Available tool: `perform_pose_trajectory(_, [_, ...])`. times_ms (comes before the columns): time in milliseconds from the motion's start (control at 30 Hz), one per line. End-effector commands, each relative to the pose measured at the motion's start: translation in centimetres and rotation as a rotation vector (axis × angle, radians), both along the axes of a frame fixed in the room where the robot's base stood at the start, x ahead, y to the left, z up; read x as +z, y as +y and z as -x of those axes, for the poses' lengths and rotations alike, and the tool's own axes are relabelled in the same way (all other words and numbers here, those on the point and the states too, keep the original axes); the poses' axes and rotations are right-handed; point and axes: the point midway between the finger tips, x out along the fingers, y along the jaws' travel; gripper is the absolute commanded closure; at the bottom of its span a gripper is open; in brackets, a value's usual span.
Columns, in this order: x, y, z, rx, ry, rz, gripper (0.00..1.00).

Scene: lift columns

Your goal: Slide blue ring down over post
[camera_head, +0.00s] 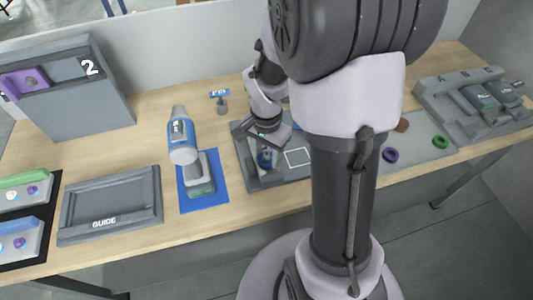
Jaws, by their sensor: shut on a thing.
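The blue ring (265,158) shows small and partly hidden at the left part of a grey fixture tray (249,174). My gripper (264,146) is directly above it, pointing down, shut on the ring. A pale shape shows at the ring's middle. I cannot tell whether it is the post, or whether the ring is around it or above it. My own arm hides the right part of the tray.
A purple ring (390,156) and a green ring (440,143) lie right of my arm. A blue-grey drill (183,143) stands on a blue mat (221,191) to the left. A GUIDE tray (68,228) is further left. A slotted rack (443,113) stands at right.

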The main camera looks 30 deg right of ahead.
Motion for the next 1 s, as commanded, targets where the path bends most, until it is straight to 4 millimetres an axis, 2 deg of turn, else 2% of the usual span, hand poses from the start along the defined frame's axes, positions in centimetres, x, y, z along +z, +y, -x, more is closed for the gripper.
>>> perform_pose_trajectory(133, [-0.59, 0.0, 0.0, 0.0, 0.0, 0.0, 0.98])
perform_pose_trajectory(900, [-1.04, 0.0, 0.0, 0.0, 0.0, 0.0, 0.98])
perform_pose_trajectory(933, [-1.03, 0.0, 0.0, 0.0, 0.0, 0.0, 0.51])
perform_pose_trajectory(1000, [-1.03, 0.0, 0.0, 0.0, 0.0, 0.0, 0.37])
